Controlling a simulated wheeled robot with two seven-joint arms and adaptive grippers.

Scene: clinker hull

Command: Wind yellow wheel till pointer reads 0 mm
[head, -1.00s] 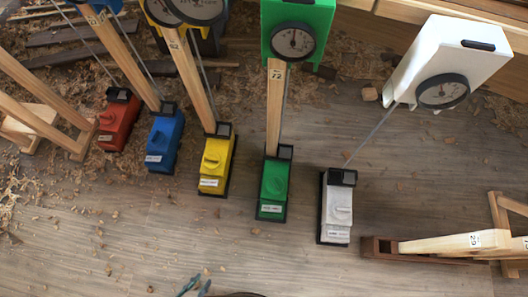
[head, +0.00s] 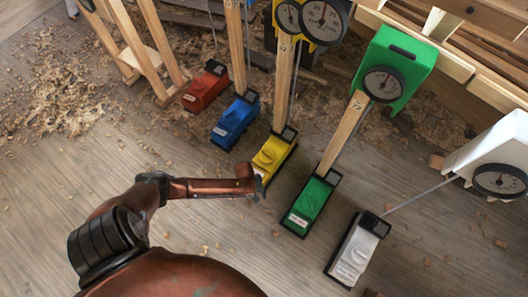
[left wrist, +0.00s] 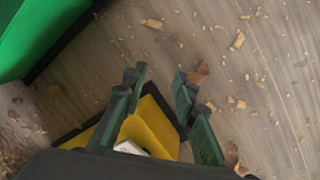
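My right gripper is out of view.
A red unit (head: 205,87) and blue unit (head: 235,120) stand left of the yellow one, a green unit (head: 310,203) and white unit (head: 356,250) right. Wooden posts rise behind them. Shavings (head: 65,95) litter the floor; the near floor is mostly clear.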

